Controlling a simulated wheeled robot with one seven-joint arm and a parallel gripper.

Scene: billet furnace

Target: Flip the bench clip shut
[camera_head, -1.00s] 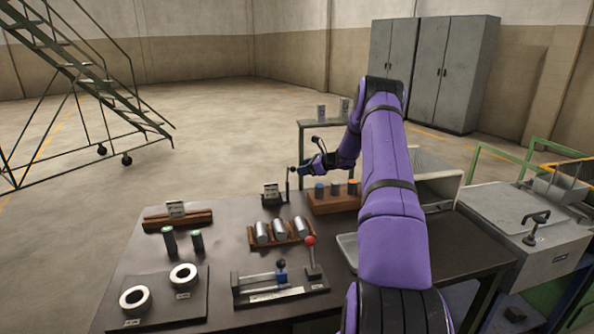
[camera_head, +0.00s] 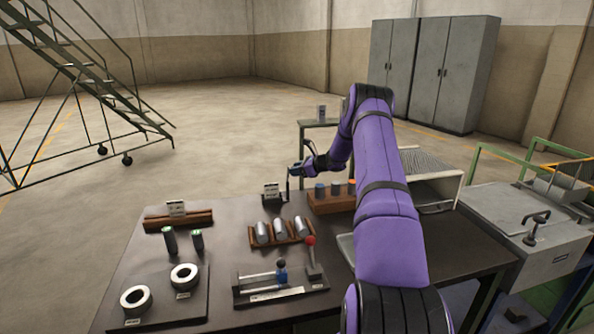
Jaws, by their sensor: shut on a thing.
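The bench clip (camera_head: 274,198) is a small dark fixture with a label plate, standing at the far edge of the dark bench. A thin dark upright part, seemingly its lever, rises at its right side. My gripper (camera_head: 294,171) is at the top of this upright part, reached from the right, and is shut on it. The fingertips are small and dark here, so the exact contact is hard to see.
A wooden block with several capped cylinders (camera_head: 335,199) stands right of the clip, under my arm. A rack of metal cylinders (camera_head: 281,233) and a red-knobbed lever fixture (camera_head: 281,284) are nearer. Two white rings (camera_head: 136,298) lie at front left.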

